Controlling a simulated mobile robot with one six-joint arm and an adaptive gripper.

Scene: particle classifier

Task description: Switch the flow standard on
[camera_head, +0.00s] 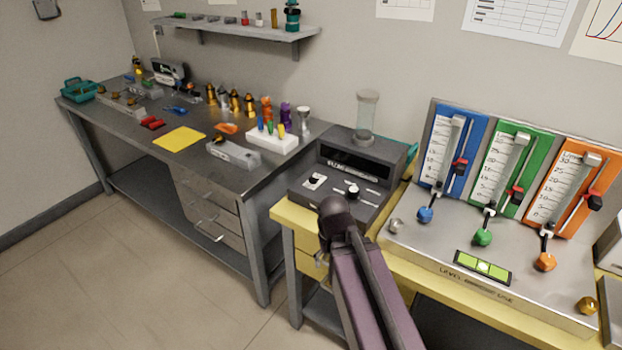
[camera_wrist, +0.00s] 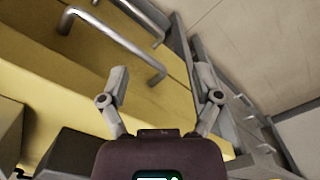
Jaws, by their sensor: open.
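The flow standard (camera_head: 345,164) is a dark grey box with a dark display window, at the left end of the yellow bench. A clear cylinder (camera_head: 366,115) stands on its top. Its sloped front panel has a small white switch plate (camera_head: 315,181) at the left and a dark knob on a white base (camera_head: 352,191) at the right. I cannot tell the switch's position. In the wrist view my gripper (camera_wrist: 162,85) is open and empty, its two fingers apart, facing a yellow drawer front (camera_wrist: 75,80). In the head view my arm reaches below the panel and hides its own gripper.
A metal drawer handle (camera_wrist: 115,40) lies close ahead of my fingers in the wrist view. Right of the flow standard stands a panel with blue, green and orange gauges (camera_head: 508,165). A dark bench (camera_head: 110,140) with tools stands left. The floor (camera_head: 130,280) is clear.

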